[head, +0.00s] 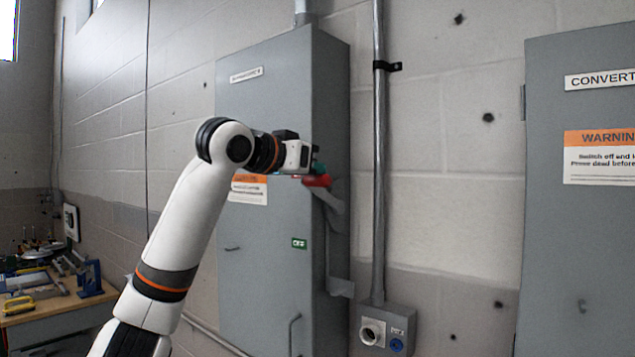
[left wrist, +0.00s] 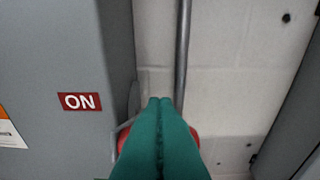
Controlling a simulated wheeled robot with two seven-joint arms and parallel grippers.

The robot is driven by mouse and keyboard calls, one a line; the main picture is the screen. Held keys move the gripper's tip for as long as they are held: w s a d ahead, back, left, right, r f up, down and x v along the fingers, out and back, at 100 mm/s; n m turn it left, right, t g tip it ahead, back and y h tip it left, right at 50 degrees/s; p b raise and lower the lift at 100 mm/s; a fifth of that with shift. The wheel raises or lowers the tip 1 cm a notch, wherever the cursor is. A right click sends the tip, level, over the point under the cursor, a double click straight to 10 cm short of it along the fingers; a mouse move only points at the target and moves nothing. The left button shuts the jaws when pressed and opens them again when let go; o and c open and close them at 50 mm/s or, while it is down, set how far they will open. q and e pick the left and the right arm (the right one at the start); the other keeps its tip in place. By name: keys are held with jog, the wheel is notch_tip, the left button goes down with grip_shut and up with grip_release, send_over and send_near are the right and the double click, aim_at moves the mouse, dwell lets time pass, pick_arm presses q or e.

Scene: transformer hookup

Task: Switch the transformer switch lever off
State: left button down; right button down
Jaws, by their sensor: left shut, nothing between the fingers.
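The grey transformer cabinet (head: 270,130) stands against the wall, with a switch lever on its right side. The lever's red handle (head: 318,181) is at the upper end of a grey bracket, well above the green OFF label (head: 300,243). In the left wrist view a red ON label (left wrist: 79,101) is on the cabinet front, and the red handle (left wrist: 123,138) shows behind my fingers. My left gripper (head: 319,168) is shut and empty, its green fingers at the handle. The fingers partly hide the handle; I cannot tell whether they touch it.
A vertical conduit (head: 379,150) runs down the wall to a socket box (head: 388,328) right of the cabinet. A converter cabinet (head: 575,250) with a warning sign stands further right. A workbench (head: 45,308) with tools is at lower left.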

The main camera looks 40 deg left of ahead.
pick_arm(q)
jog(key=shift+s+f+t+h+b, duration=0.1)
jog(key=shift+f+t+b, duration=1.65)
jog(key=shift+f+b, duration=1.6)
jog(key=shift+w+f+t+h+b, duration=0.1)
jog(key=shift+f+t+b, duration=2)
jog(key=shift+b, duration=2.15)
jog(key=shift+s+f+t+h+b, duration=0.1)
jog(key=shift+f+t+b, duration=1.35)
jog(key=shift+f+b, duration=2.05)
jog(key=shift+r+b, duration=0.2)
jog(key=shift+b, duration=0.1)
jog(key=shift+r+h, duration=0.1)
jog(key=shift+h, duration=0.2)
